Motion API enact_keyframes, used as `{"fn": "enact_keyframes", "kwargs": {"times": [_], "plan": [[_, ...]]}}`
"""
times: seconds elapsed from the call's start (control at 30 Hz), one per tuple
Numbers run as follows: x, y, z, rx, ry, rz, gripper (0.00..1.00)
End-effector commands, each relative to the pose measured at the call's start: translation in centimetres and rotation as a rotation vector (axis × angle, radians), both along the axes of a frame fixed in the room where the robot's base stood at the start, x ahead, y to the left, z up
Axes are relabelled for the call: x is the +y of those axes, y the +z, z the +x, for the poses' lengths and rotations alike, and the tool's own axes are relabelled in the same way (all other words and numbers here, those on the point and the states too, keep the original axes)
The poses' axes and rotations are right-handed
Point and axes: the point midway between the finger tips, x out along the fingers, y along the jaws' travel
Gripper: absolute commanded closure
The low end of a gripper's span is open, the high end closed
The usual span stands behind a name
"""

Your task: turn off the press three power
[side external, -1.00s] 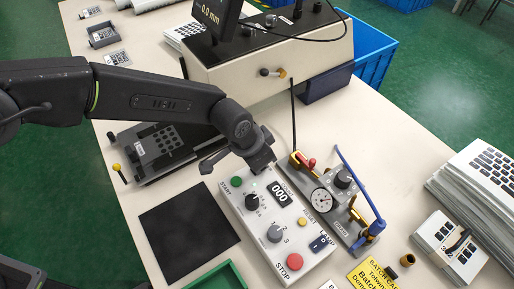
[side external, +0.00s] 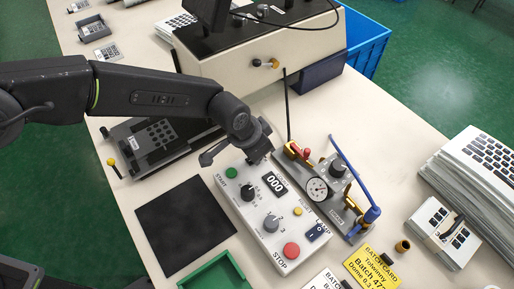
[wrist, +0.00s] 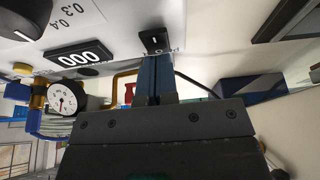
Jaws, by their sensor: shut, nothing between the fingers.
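The white control box (side external: 254,223) lies on the table in the side view, with a green START button (side external: 231,173), dials, a 000 display (side external: 275,184) and a red STOP button (side external: 291,250). My gripper (side external: 262,158) points down at the box's far end and hides that part. In the wrist view, a black rocker switch (wrist: 153,39) sits on the white panel, its lettering partly covered. My gripper (wrist: 155,75) is shut and empty, its blue-grey fingers pointing at the switch's near edge. I cannot tell whether they touch it.
A large cream machine (side external: 255,65) stands behind. A black mat (side external: 185,228) lies left, a green tray (side external: 213,272) in front, and stacked keypads (side external: 475,165) lie right.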

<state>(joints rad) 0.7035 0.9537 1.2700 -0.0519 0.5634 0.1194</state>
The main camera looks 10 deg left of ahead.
Motion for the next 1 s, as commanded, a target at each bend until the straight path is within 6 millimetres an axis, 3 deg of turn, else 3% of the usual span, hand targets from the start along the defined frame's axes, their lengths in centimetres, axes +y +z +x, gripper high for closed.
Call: {"fn": "enact_keyframes", "kwargs": {"times": [0.03,0.77,0.87,1.0], "plan": [[0.5,-1.1,-0.6,0.019,-0.003,0.019,1.00],[1.7,-0.9,-1.7,0.024,-0.004,0.024,1.00],[1.7,-0.2,-1.7,0.022,-0.004,0.022,1.00],[1.6,2.4,-1.6,0.011,-0.003,0.013,1.00]]}}
